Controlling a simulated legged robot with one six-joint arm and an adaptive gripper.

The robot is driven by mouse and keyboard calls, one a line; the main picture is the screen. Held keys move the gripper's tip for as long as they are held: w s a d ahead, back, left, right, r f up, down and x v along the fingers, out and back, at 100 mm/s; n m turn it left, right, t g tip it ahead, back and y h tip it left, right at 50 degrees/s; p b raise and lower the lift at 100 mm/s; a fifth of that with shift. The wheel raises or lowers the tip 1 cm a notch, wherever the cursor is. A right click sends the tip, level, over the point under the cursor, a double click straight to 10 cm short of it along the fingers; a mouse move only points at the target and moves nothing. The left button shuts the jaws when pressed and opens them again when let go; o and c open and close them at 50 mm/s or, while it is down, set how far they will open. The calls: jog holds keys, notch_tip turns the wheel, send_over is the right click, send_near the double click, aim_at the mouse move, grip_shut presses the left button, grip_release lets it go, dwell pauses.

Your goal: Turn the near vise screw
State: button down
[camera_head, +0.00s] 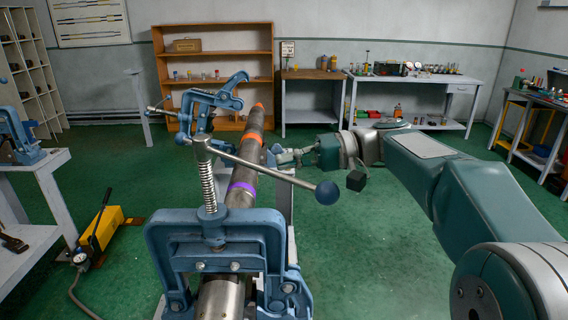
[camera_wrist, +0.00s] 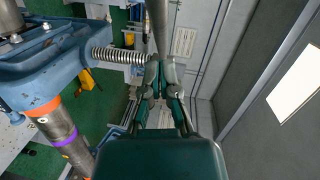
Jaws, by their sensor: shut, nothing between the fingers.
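The near vise (camera_head: 190,240) is a blue frame clamped over a grey pipe (camera_head: 240,195) with purple and orange bands. Its upright screw (camera_head: 208,185) carries a long grey handle bar (camera_head: 262,168) ending in a dark blue ball (camera_head: 327,192). My gripper (camera_head: 284,156) is just beyond the bar, between the screw and the ball, not gripping it. In the wrist view, my gripper (camera_wrist: 165,92) is shut and empty. There, a threaded screw (camera_wrist: 118,55) reaches toward the fingertips, and a grey bar (camera_wrist: 158,22) runs up beyond them. Whether the fingers touch the bar I cannot tell.
A second blue vise (camera_head: 212,100) holds the pipe farther back. A yellow pump (camera_head: 108,222) is on the floor at left, beside a table (camera_head: 45,200) with another vise. Shelves (camera_head: 215,70) and benches line the back wall. Green floor is open at right.

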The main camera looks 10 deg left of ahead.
jog(key=shift+s+a+f, duration=0.1)
jog(key=shift+s+a, duration=0.1)
jog(key=shift+s, duration=0.25)
